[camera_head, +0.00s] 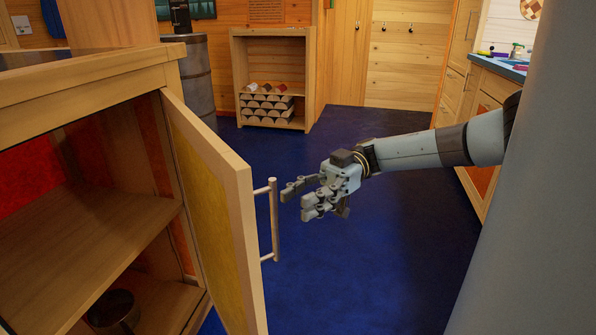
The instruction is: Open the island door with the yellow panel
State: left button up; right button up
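The island door (256,262) with the yellow panel (207,205) stands swung open from the wooden island (95,85) at the left. Its pale bar handle (274,222) is upright on the door's free edge side. My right gripper (296,202) comes in from the right, just right of the handle. Its fingers are spread and empty, apart from the handle with a small gap. My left gripper is not in view.
Inside the island are a shelf (85,245) and a dark pot (113,310) at the bottom. A firewood shelf (310,75) and a metal barrel (198,75) stand at the back. A counter (497,65) is at the right. The blue floor (360,265) is clear.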

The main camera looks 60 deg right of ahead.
jog(key=v, duration=0.6)
jog(key=shift+d, duration=0.4)
